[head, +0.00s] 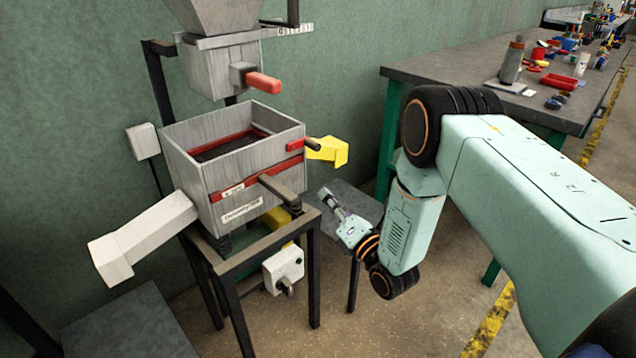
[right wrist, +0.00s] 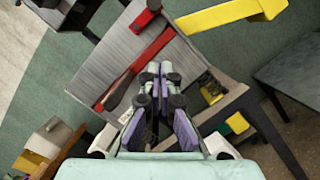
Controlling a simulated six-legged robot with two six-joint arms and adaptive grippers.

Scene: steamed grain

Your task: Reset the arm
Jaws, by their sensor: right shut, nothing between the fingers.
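My right arm comes in from the right in the head view, and its gripper (head: 329,199) is in the air at the right of the grain machine (head: 205,180). In the right wrist view the gripper's fingers (right wrist: 160,80) are together with nothing between them. Past the fingertips the wrist view shows the machine's grey box (right wrist: 110,70) with its red strip (right wrist: 140,65). The gripper appears apart from the machine. My left gripper is not in view.
A hopper with a red handle (head: 263,82) hangs above the box. A white chute (head: 140,238) sticks out left, a yellow spout (head: 328,151) right. A low grey table (head: 352,205) stands behind the gripper. A workbench (head: 450,83) with tools and bins is at the back right.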

